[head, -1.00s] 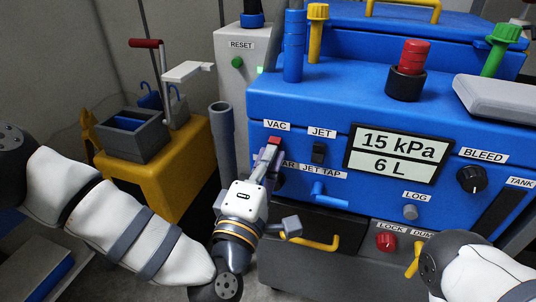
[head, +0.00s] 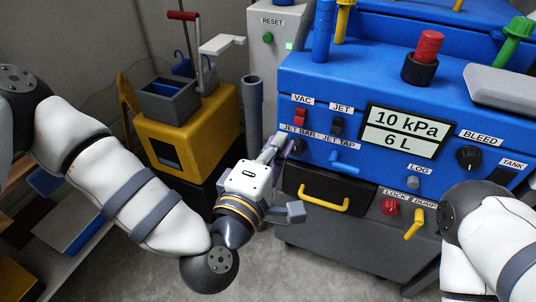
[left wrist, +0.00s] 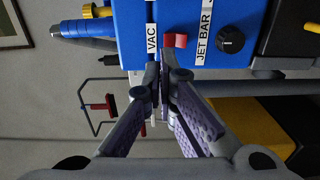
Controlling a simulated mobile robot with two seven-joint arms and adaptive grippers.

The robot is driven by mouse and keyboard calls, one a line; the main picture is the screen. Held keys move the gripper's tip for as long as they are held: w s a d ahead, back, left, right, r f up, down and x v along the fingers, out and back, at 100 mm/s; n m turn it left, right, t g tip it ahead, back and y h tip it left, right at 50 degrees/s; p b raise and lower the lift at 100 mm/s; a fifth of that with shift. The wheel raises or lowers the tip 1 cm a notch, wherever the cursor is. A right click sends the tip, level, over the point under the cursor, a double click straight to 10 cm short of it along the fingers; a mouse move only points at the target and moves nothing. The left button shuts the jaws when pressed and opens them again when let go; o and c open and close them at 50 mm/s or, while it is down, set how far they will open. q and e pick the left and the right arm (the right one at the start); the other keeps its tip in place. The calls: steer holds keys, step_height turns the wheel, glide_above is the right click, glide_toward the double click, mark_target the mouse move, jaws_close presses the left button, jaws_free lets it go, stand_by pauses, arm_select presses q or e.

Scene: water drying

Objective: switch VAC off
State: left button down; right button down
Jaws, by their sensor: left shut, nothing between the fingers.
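The red VAC switch (head: 301,117) is on the blue machine's front (head: 400,95), under the VAC label (head: 302,99). It also shows in the left wrist view (left wrist: 176,40), just beyond my fingertips. I cannot tell which way it is set. My left gripper (head: 276,146) is shut and empty, below and left of the switch and apart from it. Its closed fingers fill the middle of the left wrist view (left wrist: 161,76). The display (head: 401,130) reads 10 kPa and 6 L. My right arm is at the lower right; its gripper is out of view.
A black JET switch (head: 337,126) sits right of VAC. The JET BAR knob (left wrist: 231,40) is close by, and the blue JET TAP handle (head: 344,161) is lower. A yellow drawer handle (head: 323,199) sticks out below. A yellow cart (head: 190,130) stands left.

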arm_select(q)
steer(key=shift+r+v, duration=0.2)
steer(key=shift+v, duration=0.75)
steer(key=shift+r+v, duration=0.25)
steer(key=shift+v, duration=0.75)
